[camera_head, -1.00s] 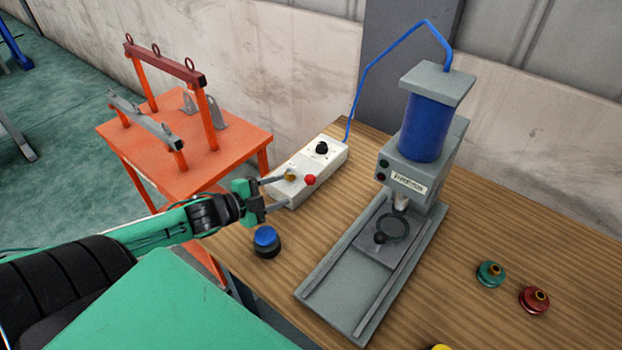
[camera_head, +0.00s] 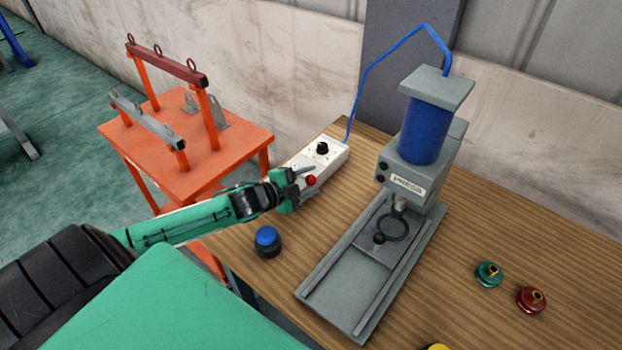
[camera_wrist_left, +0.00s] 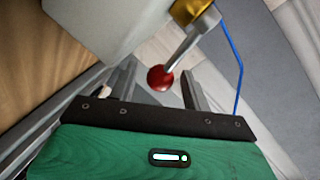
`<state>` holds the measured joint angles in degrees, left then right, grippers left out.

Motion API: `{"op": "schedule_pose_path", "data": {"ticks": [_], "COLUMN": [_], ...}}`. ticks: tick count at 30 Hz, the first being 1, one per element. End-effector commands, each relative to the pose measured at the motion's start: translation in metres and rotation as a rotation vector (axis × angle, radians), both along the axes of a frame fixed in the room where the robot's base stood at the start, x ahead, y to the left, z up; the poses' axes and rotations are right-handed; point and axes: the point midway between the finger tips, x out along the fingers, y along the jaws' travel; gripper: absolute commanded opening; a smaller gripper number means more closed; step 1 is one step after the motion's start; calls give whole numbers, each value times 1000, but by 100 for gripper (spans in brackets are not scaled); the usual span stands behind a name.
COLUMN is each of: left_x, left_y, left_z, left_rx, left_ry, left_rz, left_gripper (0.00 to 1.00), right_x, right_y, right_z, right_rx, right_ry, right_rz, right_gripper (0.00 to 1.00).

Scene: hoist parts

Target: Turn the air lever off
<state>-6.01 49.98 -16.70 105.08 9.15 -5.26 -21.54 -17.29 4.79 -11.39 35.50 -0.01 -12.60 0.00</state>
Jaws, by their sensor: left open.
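The white control box (camera_head: 334,158) sits at the table's back left edge with a black knob (camera_head: 322,148) on top. The air lever's red ball (camera_head: 311,181) shows at my left gripper (camera_head: 307,180). In the left wrist view the lever is a thin metal rod from a gold base (camera_wrist_left: 188,10), ending in the red ball (camera_wrist_left: 160,78). The open left fingers (camera_wrist_left: 160,86) appear on either side of the ball, with gaps visible. Whether they touch it cannot be told. The gripper hides the lever's base in the head view. My right gripper is not in view.
A grey press (camera_head: 428,170) with a blue cylinder stands right of the box, joined by a blue hose (camera_head: 362,80). A blue button (camera_head: 267,238) is in front. Green (camera_head: 489,274) and red (camera_head: 531,299) parts lie right. An orange stand (camera_head: 235,150) is left.

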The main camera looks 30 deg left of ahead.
Motion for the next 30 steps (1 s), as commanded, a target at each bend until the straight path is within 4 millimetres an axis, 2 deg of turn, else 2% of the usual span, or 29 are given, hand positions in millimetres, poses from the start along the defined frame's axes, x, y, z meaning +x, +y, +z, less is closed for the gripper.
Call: {"op": "schedule_pose_path", "data": {"ticks": [6,14,16,22,30], "left_x": [8,9,9,9,6], "left_y": [-3,-4,-4,-4,-1], "left_z": [-2,-2,-2,-2,-2], "left_rx": [0,0,0,0,0], "left_ry": [0,1,1,1,2], "left_rz": [0,-1,-1,-1,-6], "left_gripper": [49,49,41,1,0], "right_x": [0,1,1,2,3], "right_y": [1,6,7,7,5], "right_z": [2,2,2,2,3], "right_rx": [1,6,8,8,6], "right_ry": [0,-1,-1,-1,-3], "right_rz": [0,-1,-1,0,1], "right_gripper": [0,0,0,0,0]}}
